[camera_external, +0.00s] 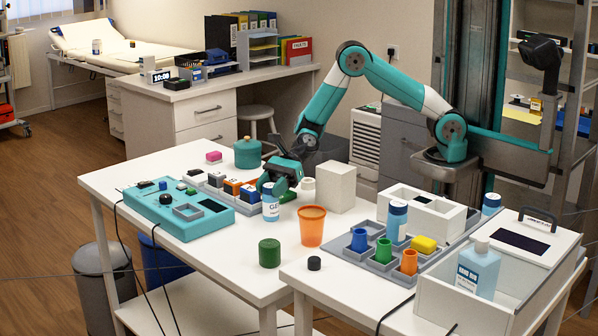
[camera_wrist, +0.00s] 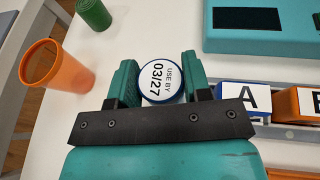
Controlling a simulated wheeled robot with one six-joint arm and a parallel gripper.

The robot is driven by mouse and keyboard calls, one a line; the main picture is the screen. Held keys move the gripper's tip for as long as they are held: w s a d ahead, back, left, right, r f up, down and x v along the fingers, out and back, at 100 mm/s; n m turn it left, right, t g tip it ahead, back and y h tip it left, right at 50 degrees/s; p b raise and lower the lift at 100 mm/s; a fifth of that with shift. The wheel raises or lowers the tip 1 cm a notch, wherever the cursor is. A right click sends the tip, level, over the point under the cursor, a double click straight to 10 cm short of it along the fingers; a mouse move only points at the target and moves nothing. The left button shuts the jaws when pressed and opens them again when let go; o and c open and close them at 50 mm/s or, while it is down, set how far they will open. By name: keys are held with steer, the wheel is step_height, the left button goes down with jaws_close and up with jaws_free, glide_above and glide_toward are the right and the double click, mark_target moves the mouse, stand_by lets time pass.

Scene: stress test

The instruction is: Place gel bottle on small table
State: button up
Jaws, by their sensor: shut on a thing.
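The gel bottle (camera_external: 270,208) is a small white and blue bottle with a "GEL" label, upright over the white left table (camera_external: 190,250). My gripper (camera_external: 279,184) reaches down from the right and is shut on its upper part. In the wrist view the bottle's round white top (camera_wrist: 161,80), marked "USE BY 03/27", sits between my two green fingers (camera_wrist: 160,88). I cannot tell whether its base touches the tabletop. A second white table (camera_external: 345,297) adjoins at the right front; I cannot tell which one is the small table.
An orange cup (camera_external: 311,228) and a green can (camera_external: 269,253) stand close by in front. A row of lettered blocks (camera_external: 232,187) and a teal device (camera_external: 180,212) lie to the left. A white box (camera_external: 336,187) stands behind right.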

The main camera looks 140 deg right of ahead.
steer(key=shift+r, duration=0.15)
